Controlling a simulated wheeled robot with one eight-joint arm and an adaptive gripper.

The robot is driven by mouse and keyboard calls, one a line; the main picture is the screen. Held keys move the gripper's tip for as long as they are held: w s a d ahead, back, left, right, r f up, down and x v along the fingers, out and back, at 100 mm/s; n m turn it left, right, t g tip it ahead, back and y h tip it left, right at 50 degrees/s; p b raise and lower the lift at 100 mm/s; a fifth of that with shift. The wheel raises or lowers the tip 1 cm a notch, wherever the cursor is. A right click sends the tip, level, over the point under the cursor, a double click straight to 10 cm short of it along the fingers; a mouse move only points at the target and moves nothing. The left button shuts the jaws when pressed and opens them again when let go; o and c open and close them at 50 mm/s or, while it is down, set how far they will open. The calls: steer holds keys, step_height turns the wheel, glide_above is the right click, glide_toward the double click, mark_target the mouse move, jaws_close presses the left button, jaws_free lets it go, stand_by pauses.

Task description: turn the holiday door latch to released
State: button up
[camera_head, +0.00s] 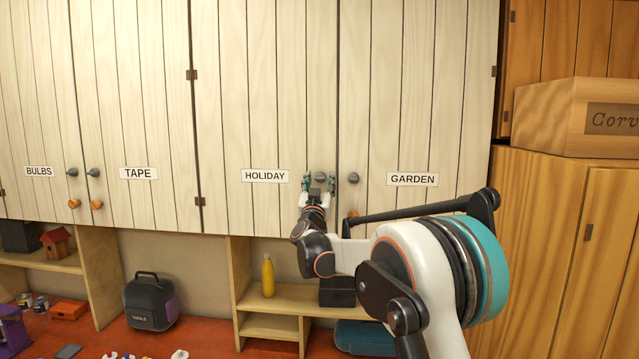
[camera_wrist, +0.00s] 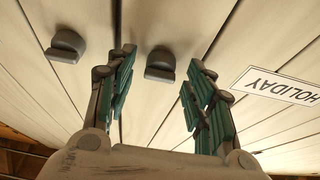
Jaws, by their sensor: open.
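The holiday door (camera_head: 265,95) is a pale wooden cabinet door with a HOLIDAY label (camera_head: 265,176). It looks closed. A grey rounded turn-piece, which I take as its latch (camera_head: 321,177), sits at its right edge. My gripper (camera_head: 318,184) is at it, fingers open on either side. In the wrist view, turned upside down, the latch (camera_wrist: 160,66) shows between the two open green-padded fingers (camera_wrist: 161,60), apart from both. The HOLIDAY label (camera_wrist: 278,86) is at the right there. Any lower knob on this door is hidden behind my gripper.
The garden door's similar grey piece (camera_head: 353,178) is close on the right; it also shows in the wrist view (camera_wrist: 66,46), outside the fingers. Shelves below hold a yellow bottle (camera_head: 268,275). A tall cabinet (camera_head: 560,235) with a box (camera_head: 575,117) stands at right.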

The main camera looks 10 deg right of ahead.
steer(key=shift+c, duration=0.3)
steer(key=c, duration=1)
steer(key=shift+m, duration=0.3)
steer(key=m+h+b, duration=0.1)
steer(key=m, duration=0.1)
steer(key=m+g+h+b, duration=0.1)
steer(key=m, duration=0.2)
steer(key=shift+a+f+h, duration=0.1)
steer(key=shift+a+h, duration=0.1)
steer(key=shift+h, duration=0.2)
steer(key=m+g+h, duration=0.1)
steer(key=m, duration=0.2)
steer(key=m+g+b, duration=0.1)
steer(key=m, duration=0.2)
steer(key=shift+w+a+r+h, duration=0.1)
steer(key=shift+r+h, duration=0.1)
steer(key=shift+h, duration=0.2)
steer(key=m+g, duration=0.1)
steer(key=m, duration=0.2)
steer(key=m+g, duration=0.2)
steer(key=m, duration=0.1)
steer(key=shift+a+r+m+h+p, duration=0.1)
steer(key=shift+r+m+h+p, duration=0.1)
steer(key=shift+m+h+p, duration=0.2)
steer(key=shift+r+m+g+y+p, duration=0.2)
steer(key=shift+m+g, duration=0.25)
steer(key=shift+m, duration=0.55)
steer(key=shift+f+m+g+y+p, duration=0.1)
steer(key=shift+m+g+p, duration=0.25)
steer(key=shift+m, duration=0.65)
